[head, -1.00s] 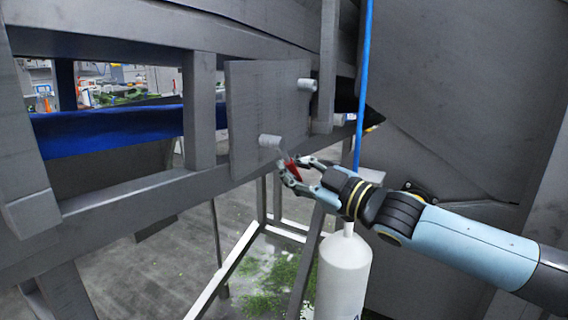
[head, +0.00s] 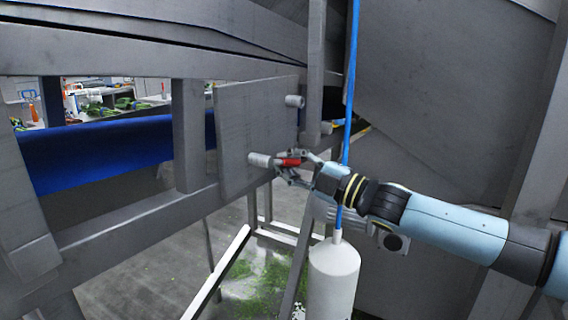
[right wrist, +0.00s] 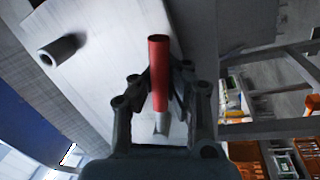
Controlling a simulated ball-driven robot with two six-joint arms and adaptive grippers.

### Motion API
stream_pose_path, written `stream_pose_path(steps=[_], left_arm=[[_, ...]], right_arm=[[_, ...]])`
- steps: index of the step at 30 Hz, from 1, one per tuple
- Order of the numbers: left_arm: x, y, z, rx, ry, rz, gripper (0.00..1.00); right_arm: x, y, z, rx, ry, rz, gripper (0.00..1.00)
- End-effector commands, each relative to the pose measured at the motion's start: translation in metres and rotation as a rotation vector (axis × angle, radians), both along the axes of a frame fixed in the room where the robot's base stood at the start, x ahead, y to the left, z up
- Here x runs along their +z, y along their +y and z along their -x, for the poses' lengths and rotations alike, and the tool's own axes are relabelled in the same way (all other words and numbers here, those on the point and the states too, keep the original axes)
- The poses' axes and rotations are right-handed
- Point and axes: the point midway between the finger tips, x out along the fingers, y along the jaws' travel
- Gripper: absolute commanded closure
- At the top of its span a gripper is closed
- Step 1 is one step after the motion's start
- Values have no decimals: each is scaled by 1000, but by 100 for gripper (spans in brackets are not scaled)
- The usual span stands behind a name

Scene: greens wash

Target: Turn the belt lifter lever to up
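The belt lifter lever has a red handle (head: 290,162) and a pale round hub (head: 260,160) on a grey upright plate (head: 236,125). The handle points right from the hub, close to level. My right gripper (head: 284,166) has its fingers on both sides of the handle and looks shut on it. In the right wrist view the red handle (right wrist: 158,72) stands between the fingers of the right gripper (right wrist: 160,90), its end showing past them. A second pale peg (head: 294,101) juts from the plate above; a peg also shows in the right wrist view (right wrist: 60,50). My left gripper is not in view.
A blue belt (head: 105,150) runs behind grey frame beams at left. A blue hose (head: 348,100) hangs down to a white cylinder (head: 333,275) close below my right arm. Green scraps (head: 262,285) lie on the floor. A large grey panel (head: 440,110) stands behind the arm.

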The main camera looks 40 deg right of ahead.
Motion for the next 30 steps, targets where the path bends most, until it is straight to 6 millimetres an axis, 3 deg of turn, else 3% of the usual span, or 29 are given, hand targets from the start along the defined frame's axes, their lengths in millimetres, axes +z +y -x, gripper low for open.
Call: stream_pose_path(steps=[11,19,30], left_arm=[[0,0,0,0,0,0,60],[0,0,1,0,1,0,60],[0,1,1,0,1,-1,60]], right_arm=[[-6,-1,2,-4,8,11,100],[-3,-1,1,-2,4,6,63],[-2,-1,4,0,1,5,61]])
